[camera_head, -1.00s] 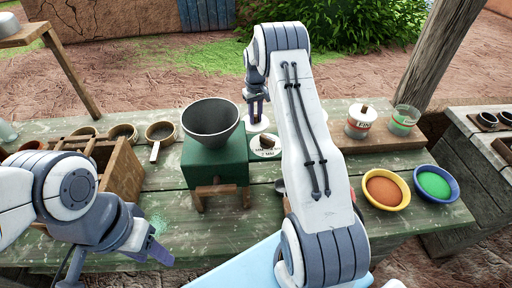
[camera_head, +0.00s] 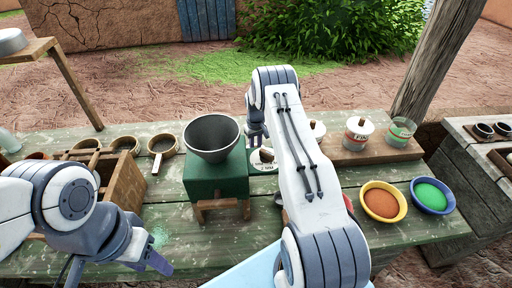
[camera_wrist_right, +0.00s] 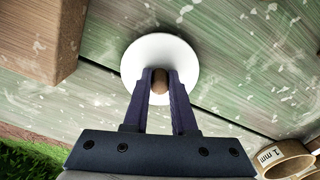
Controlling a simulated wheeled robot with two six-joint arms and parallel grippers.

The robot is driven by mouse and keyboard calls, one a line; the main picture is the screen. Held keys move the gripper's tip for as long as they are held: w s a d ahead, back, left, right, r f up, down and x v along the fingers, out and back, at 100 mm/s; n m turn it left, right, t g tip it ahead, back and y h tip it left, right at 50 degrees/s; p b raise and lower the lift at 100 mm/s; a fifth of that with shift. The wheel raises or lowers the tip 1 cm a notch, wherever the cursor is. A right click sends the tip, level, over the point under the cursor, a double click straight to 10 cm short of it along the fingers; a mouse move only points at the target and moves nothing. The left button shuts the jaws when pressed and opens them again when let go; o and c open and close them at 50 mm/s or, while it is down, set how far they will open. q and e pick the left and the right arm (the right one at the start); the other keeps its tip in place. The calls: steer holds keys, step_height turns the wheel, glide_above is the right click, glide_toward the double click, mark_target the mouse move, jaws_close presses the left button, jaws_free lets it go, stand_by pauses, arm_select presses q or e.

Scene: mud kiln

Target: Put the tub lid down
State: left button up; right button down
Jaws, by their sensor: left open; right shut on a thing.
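The tub lid (camera_wrist_right: 182,62) is a white disc with a brown knob (camera_wrist_right: 160,82). In the right wrist view my right gripper (camera_wrist_right: 160,88) is shut on that knob, with the lid over the green tabletop. I cannot tell whether the lid touches the table. My left gripper (camera_head: 118,262) is open and empty at the lower left, over the table's near side.
A grey hopper (camera_head: 211,138) on a green stand is left of the right gripper. Sieves (camera_head: 163,145) stand along the left.

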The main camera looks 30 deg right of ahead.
steer(key=c, duration=0.7)
jaws_free()
steer(key=shift+f, duration=0.1)
step_height(320, 180, up, 12)
steer(key=shift+r+b, duration=0.15)
steer(key=shift+b, duration=0.95)
